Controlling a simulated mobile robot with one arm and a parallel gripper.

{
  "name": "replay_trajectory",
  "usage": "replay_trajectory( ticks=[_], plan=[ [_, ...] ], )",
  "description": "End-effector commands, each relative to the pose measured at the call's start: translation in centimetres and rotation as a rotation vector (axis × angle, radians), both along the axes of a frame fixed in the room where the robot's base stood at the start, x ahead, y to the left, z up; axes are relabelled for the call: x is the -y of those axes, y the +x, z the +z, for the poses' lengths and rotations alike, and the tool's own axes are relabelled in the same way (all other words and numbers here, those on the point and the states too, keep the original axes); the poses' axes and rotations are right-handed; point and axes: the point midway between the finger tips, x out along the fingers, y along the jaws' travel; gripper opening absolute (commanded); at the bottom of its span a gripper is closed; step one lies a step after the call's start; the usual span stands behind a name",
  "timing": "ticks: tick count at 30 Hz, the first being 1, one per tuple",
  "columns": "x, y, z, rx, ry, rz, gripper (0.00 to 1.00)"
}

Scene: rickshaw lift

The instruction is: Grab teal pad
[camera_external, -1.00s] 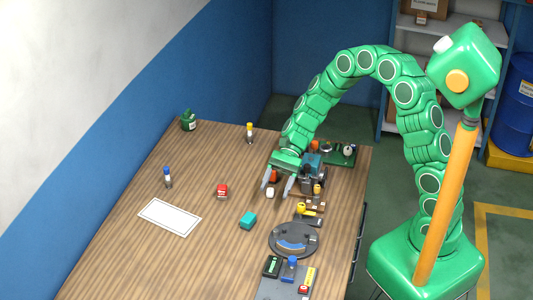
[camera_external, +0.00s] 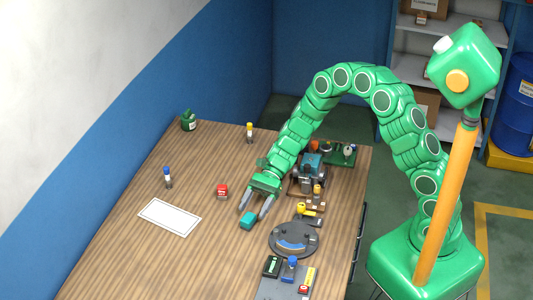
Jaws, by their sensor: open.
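The teal pad (camera_external: 247,222) is a small teal block lying on the wooden table, left of the round grey turntable. My gripper (camera_external: 254,210) points down at it from above and behind, with its two grey fingers spread. The left fingertip is close to the pad's upper left side and the right fingertip is close to its right side. I cannot tell whether either finger touches the pad.
A red block (camera_external: 222,191) lies to the left of my gripper. The round turntable (camera_external: 293,239) stands to the right, with a small vehicle (camera_external: 309,178) behind it. A white sheet (camera_external: 170,217) lies at left. The table's front left is clear.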

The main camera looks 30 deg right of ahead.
Motion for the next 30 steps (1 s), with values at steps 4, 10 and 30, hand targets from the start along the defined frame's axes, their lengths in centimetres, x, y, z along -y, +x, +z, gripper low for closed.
replay_trajectory(
  ticks=[4,10,30],
  plan=[
    [-1.3,-0.6,-0.9,-0.001,-0.002,0.002,0.66],
    [-3.3,-1.6,-2.0,-0.002,0.000,0.002,0.66],
    [-3.7,-1.8,-2.1,0.000,0.000,0.001,0.11]
  ],
)
